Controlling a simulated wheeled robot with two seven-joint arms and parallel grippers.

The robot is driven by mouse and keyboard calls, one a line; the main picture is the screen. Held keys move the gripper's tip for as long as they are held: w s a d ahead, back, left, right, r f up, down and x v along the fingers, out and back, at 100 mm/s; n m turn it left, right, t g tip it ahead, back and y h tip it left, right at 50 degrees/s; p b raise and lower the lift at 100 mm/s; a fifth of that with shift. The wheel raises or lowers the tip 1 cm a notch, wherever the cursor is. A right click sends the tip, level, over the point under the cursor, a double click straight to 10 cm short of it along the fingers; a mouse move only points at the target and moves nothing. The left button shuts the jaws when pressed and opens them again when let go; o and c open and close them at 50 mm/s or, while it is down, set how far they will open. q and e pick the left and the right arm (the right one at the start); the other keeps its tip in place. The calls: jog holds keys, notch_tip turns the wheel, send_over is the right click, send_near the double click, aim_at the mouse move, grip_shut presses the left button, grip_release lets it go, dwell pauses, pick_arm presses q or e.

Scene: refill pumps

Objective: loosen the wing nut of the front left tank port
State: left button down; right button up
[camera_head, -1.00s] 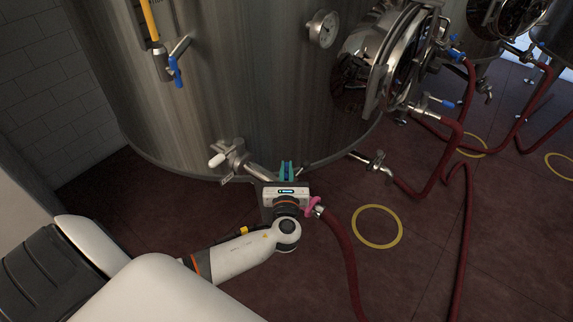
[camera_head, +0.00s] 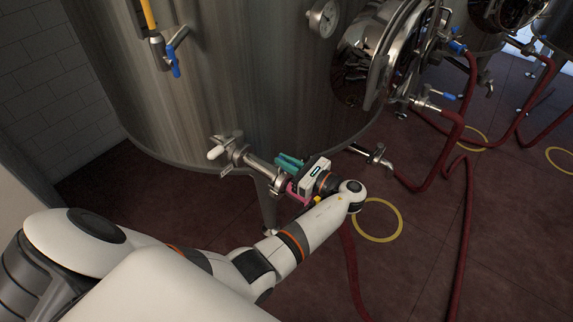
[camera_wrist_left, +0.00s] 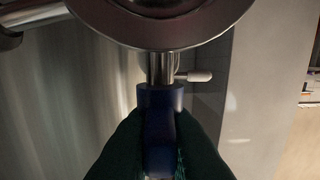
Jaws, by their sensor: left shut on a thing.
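The front left tank port (camera_head: 262,170) is a metal pipe and valve sticking out low from the steel tank (camera_head: 230,80). My left gripper (camera_head: 288,163) is at its outer end, turned sideways with its teal fingers pointing left. In the left wrist view its dark green fingers (camera_wrist_left: 160,135) are shut on a blue wing nut (camera_wrist_left: 160,98). The wing nut sits on a metal stem below a round metal rim (camera_wrist_left: 165,38). In the head view my gripper hides the wing nut. A pink part (camera_head: 297,192) shows beside the gripper. My right gripper is not in view.
A red hose (camera_head: 352,265) runs down across the floor below my left arm. Another metal outlet (camera_head: 375,155) with a red hose stands to the right. A tank leg (camera_head: 267,205) is just below the port. Yellow rings (camera_head: 380,220) mark the red floor.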

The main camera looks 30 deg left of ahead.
pick_arm(q)
jog(key=n+g, duration=0.1)
jog(key=g, duration=0.1)
jog(key=n+g+b, duration=0.1)
jog(key=g, duration=0.1)
jog(key=shift+w+n+h+b, duration=0.15)
jog(key=shift+n+h+b, duration=0.15)
jog(key=shift+n, duration=0.1)
jog(key=shift+n+g+h+b, duration=0.4)
jog(key=shift+n+g+b, duration=0.45)
jog(key=shift+g, duration=0.85)
jog(key=shift+r+n+g, duration=0.1)
jog(key=shift+n+g, duration=0.2)
jog(key=shift+n, duration=0.15)
jog(key=c, duration=1.5)
grip_release()
jog(key=shift+a, duration=0.1)
